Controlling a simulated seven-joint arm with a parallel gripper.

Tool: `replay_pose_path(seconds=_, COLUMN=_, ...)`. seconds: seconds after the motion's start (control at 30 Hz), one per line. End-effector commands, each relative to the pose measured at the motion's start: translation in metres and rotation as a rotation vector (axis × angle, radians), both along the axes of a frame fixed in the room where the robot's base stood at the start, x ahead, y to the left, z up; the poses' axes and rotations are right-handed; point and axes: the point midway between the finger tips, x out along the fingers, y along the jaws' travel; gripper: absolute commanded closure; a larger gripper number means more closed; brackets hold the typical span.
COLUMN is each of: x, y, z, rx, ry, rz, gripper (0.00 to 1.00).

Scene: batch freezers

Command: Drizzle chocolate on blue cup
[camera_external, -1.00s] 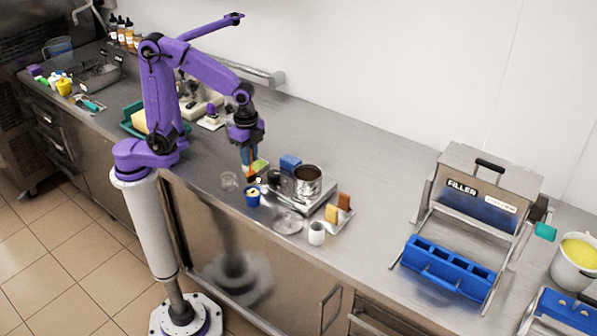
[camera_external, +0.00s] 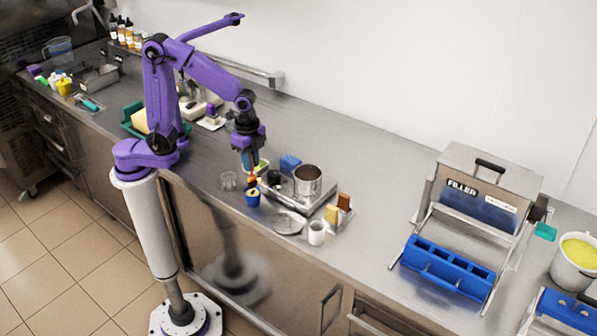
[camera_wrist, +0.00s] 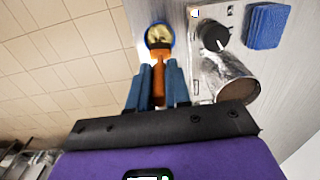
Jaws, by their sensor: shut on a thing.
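My gripper (camera_external: 249,157) points down above the counter, shut on an orange-handled tool (camera_wrist: 158,82), whose handle stands between the two blue-grey fingers in the wrist view. In the external view, the tool's lower end looks dark and is right over the blue cup (camera_external: 252,199). I cannot tell whether it touches the cup. The cup stands upright and also shows in the wrist view (camera_wrist: 149,43), with pale yellow contents and darker marks. A metal pot (camera_external: 307,186) with a dark inside stands on a flat warmer to the right. Whether chocolate is flowing is too small to tell.
A clear glass (camera_external: 228,181) stands left of the cup. A round metal dish (camera_external: 288,223), a white cup (camera_external: 317,233) and yellow and brown blocks (camera_external: 332,213) lie to the right. A blue block (camera_external: 290,163) is behind. The counter further right is clear up to the filler (camera_external: 490,190).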

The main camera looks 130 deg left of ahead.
Motion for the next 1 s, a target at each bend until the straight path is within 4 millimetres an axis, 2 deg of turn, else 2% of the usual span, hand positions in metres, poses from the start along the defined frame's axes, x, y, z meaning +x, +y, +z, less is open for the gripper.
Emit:
replay_pose_path(seconds=0.33, x=0.004, y=0.0, z=0.0, rx=0.0, ry=0.0, rz=0.001, gripper=1.0)
replay_pose_path(seconds=1.0, x=-0.012, y=0.0, z=0.0, rx=0.0, ry=0.0, rz=0.001, gripper=1.0)
